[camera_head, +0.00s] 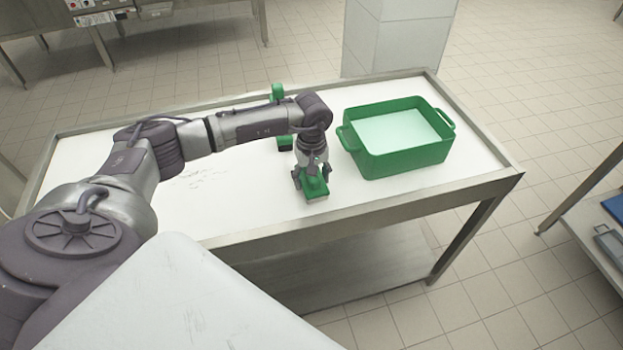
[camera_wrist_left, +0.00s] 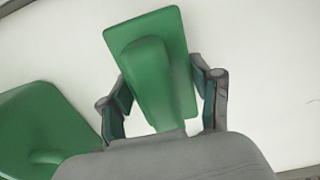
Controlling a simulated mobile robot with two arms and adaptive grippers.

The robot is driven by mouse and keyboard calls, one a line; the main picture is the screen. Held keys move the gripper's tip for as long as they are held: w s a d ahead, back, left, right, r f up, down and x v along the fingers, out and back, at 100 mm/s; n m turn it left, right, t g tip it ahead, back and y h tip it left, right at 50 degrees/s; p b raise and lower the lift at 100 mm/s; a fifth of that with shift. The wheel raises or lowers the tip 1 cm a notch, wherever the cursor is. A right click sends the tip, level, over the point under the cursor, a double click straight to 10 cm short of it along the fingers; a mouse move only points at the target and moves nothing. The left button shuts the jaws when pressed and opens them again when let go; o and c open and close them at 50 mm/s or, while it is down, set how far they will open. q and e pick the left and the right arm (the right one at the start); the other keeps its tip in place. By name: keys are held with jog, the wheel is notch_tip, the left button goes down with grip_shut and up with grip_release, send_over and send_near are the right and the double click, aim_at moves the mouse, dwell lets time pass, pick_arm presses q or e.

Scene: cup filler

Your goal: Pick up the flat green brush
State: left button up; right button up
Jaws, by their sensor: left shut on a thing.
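The flat green brush (camera_head: 316,191) is at the table's front part, left of the green tub. It has a flat rectangular base and a raised handle. My left gripper (camera_head: 311,177) points down over it and is shut on its handle. In the left wrist view the brush (camera_wrist_left: 150,70) lies between the two fingers of the gripper (camera_wrist_left: 163,88). I cannot tell whether the brush still touches the table. My right gripper is not in view.
A green tub (camera_head: 403,160) with a pale inside stands close right of the gripper. Another green brush-like item (camera_head: 278,92) is partly hidden behind my left arm. The white table (camera_head: 235,215) has a raised metal rim. A pillar (camera_head: 395,40) stands behind it.

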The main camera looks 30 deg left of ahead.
pick_arm(q)
jog(key=shift+r+b, duration=0.3)
jog(key=shift+r, duration=0.35)
notch_tip(320, 180, up, 3)
jog(key=shift+f+b, duration=0.1)
jog(key=shift+b, duration=0.45)
jog(key=s+d+r+b, duration=0.1)
jog(key=d+r+b, duration=0.1)
jog(key=d+r, duration=0.5)
jog(key=d, duration=0.4)
jog(key=shift+s+d+b, duration=0.3)
jog(key=o, duration=0.8)
jog(key=shift+c, duration=0.2)
jog(key=c, duration=0.5)
